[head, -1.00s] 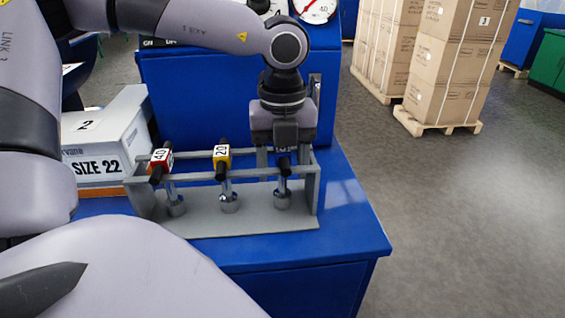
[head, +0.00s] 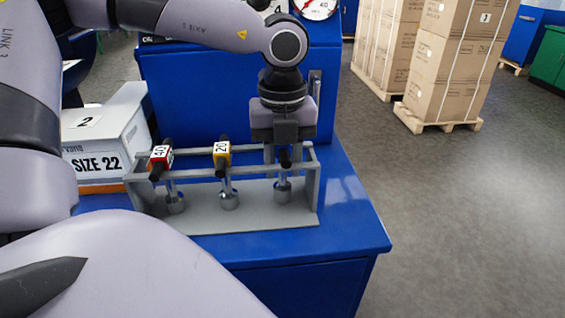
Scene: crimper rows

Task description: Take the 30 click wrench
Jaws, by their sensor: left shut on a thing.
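A grey rack (head: 215,220) on the blue bench holds three wrenches in a row. The left wrench (head: 161,155) has a red collar marked 40. The middle wrench (head: 221,152) has a yellow collar marked 20. My left gripper (head: 285,145) is above the right end of the rack, shut on the right wrench (head: 283,191). That wrench's black handle end and round metal head show below the jaws; its collar and any number are hidden by the gripper. It is still between the rack's rails. My right gripper is not in view.
A white and orange box (head: 100,165) marked SIZE 22 stands left of the rack. A blue panel (head: 215,95) with gauges rises behind it. The bench (head: 350,215) is clear right of the rack. Cartons (head: 455,60) stand on a pallet farther off.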

